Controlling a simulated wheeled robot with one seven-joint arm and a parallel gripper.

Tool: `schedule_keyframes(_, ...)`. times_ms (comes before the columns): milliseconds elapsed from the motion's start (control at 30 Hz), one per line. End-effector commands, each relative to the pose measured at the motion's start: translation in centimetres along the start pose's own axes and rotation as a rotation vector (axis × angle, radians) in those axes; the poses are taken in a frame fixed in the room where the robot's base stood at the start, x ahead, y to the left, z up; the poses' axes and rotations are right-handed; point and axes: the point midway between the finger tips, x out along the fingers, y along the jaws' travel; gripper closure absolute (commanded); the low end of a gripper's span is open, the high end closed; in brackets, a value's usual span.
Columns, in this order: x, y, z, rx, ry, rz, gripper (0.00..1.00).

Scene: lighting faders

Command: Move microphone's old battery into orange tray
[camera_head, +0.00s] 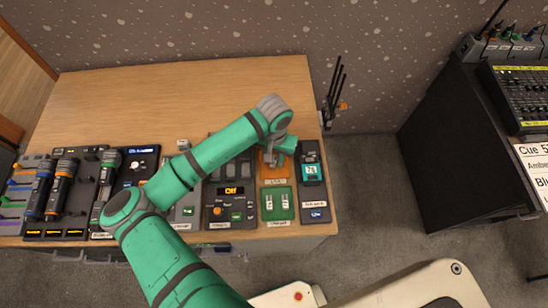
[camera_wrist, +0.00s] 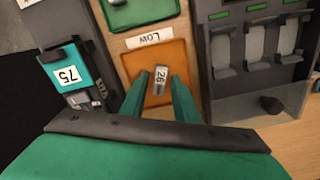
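The orange tray (camera_head: 266,179) sits on the table near its right end; it fills the middle of the wrist view (camera_wrist: 137,62), below a label reading LOW. A small grey battery (camera_wrist: 160,77) with a white label reading 26 is over or in the tray, between my fingertips. My gripper (camera_wrist: 161,76) is directly above the tray, pointing down. Its green fingers look spread, with orange showing on both sides of the battery. I cannot tell whether the battery touches the tray floor. Handheld microphones (camera_head: 62,188) stand in a dock at the table's left.
A green tray (camera_head: 278,204) with two batteries is in front of the orange tray. A grey unit with upright slots (camera_wrist: 255,60) borders the other side. The table's back is clear.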

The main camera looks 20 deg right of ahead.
Motion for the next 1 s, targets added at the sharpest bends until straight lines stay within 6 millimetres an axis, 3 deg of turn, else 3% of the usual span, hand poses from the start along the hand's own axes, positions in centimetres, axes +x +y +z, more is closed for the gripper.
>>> schedule_keyframes(300,-0.1,0.0,0.0,0.000,0.000,0.000,0.66)
schedule_keyframes(467,-1.2,0.0,-0.1,0.000,0.002,0.000,0.66)
schedule_keyframes(1000,-10.8,0.0,-0.1,0.000,0.002,-0.001,0.66)
